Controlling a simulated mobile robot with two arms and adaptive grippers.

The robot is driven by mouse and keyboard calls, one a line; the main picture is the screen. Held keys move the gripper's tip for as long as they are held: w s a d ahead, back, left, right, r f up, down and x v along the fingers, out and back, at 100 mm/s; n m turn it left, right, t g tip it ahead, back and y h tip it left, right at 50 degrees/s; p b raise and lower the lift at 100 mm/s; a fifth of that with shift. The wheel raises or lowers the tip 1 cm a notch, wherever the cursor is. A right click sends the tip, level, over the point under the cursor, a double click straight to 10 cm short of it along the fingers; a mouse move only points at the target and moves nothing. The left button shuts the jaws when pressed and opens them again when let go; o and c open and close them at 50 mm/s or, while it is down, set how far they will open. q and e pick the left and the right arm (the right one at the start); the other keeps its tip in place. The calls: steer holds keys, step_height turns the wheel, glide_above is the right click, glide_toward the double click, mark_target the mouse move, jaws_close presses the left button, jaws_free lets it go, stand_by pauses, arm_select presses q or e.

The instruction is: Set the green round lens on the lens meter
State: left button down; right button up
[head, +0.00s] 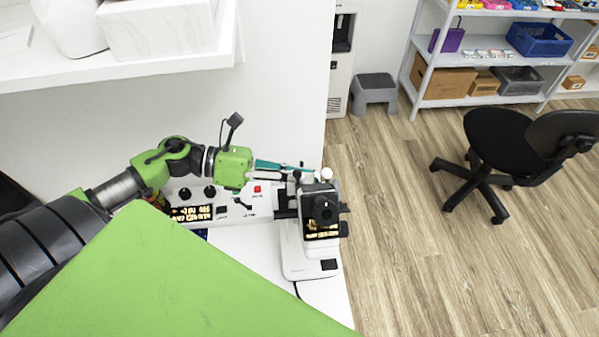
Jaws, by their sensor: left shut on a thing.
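The lens meter, a white and black instrument (293,256), stands on the white table at the center of the head view. My left gripper (317,172) reaches in from the left, its fingers pointing right, at the top of the instrument. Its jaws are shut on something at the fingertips. That thing is too small to make out, and I cannot tell whether it touches the instrument. I cannot pick out the green round lens for certain. My right gripper is not in view.
A white device with a lit display (190,213) stands left of the lens meter, under my left arm. A white shelf (150,69) is on the wall above. A black office chair (505,140), a grey stool (374,90) and a storage rack (428,65) stand right. Floor between is clear.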

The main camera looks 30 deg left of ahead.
arm_select(q)
steer(key=c, duration=2)
jaws_free()
steer(key=shift+a, duration=0.1)
steer(key=v, duration=1.2)
